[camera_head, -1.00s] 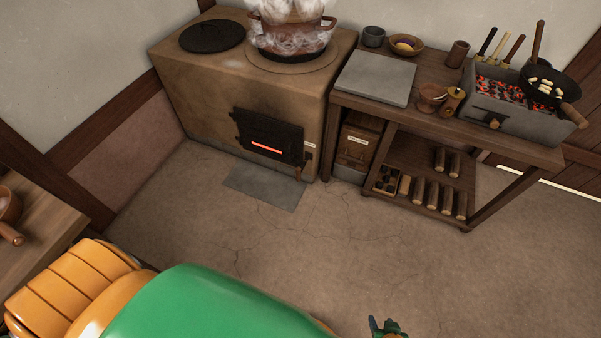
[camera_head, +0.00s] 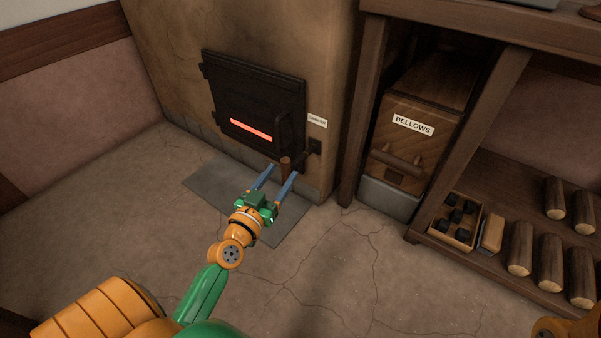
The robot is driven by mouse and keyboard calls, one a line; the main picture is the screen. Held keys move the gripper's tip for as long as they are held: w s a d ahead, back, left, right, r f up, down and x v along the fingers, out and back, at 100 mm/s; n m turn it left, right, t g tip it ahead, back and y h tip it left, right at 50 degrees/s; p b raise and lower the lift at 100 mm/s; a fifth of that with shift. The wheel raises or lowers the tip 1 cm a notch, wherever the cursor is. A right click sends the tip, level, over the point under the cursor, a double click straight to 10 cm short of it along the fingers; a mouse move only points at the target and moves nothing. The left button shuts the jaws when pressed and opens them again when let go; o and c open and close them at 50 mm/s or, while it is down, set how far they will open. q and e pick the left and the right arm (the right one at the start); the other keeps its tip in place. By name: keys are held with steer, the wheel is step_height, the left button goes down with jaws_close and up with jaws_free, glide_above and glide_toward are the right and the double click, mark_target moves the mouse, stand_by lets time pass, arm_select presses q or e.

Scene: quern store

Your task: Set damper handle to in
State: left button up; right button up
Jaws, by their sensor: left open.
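The damper handle (camera_head: 286,164) is a brown wooden grip on a dark rod. The rod comes out of a dark slot plate (camera_head: 315,147) low on the stove's front, right of the fire door and below a small "DAMPER" label (camera_head: 317,121). The handle stands out from the stove, toward the lower left. My left gripper (camera_head: 283,171) is open, with its two blue fingers pointing at the stove. In the picture the wooden grip shows between the fingertips; I cannot tell whether they touch it. My right gripper is not in view.
The stove's black fire door (camera_head: 254,100) with a glowing slit is close above my left gripper. A grey floor plate (camera_head: 212,183) lies below. To the right stand a bellows box (camera_head: 417,126) and a wooden bench (camera_head: 350,170) with logs on its shelf. The floor in front is clear.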

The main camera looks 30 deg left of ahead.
mark_target(304, 156)
arm_select(q)
steer(key=w, duration=0.4)
steer(key=w+b, duration=0.1)
steer(key=w, duration=0.1)
steer(key=shift+w+a+r, duration=0.2)
steer(key=shift+w+a, duration=0.05)
steer(key=shift+a, duration=0.15)
jaws_close()
stand_by(1.0)
